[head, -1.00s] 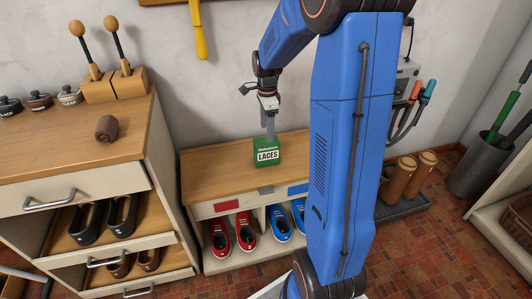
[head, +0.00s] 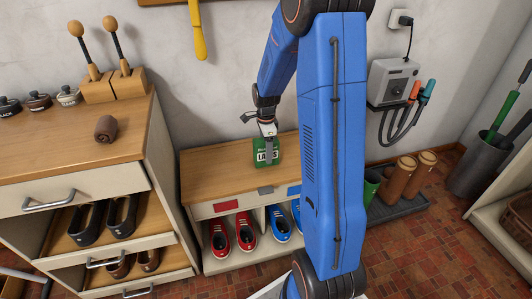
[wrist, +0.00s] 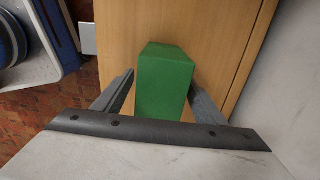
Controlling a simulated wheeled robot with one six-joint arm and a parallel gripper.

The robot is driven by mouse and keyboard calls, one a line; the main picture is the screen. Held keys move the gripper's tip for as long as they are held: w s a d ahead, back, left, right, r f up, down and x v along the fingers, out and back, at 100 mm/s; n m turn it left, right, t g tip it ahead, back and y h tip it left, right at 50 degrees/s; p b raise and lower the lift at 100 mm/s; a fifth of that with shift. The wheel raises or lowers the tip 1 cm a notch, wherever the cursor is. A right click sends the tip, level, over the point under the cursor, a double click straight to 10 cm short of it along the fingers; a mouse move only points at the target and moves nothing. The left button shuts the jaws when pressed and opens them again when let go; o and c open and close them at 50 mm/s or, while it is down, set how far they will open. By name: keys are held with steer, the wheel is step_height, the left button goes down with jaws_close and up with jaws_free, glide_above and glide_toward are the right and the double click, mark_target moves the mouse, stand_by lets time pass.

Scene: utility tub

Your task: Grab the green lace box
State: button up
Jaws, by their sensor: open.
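The green lace box (head: 259,158), with a white "LACES" label, stands upright on the wooden top of the low shoe bench. My gripper (head: 268,158) is at the box and hides part of its label in the head view. In the wrist view the green box (wrist: 165,85) lies between my two open fingers (wrist: 162,90), with a finger on each side. A narrow gap shows on the left side; on the right the finger is close to the box, and I cannot tell whether it touches.
The low bench (head: 205,183) holds red shoes (head: 245,232) and blue shoes (head: 279,224) below. A taller cabinet (head: 75,170) stands at left with a brown roll (head: 106,129) on top. The wall is close behind the bench. Bare bench top lies left of the box.

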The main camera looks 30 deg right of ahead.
steer(key=c, duration=1.2)
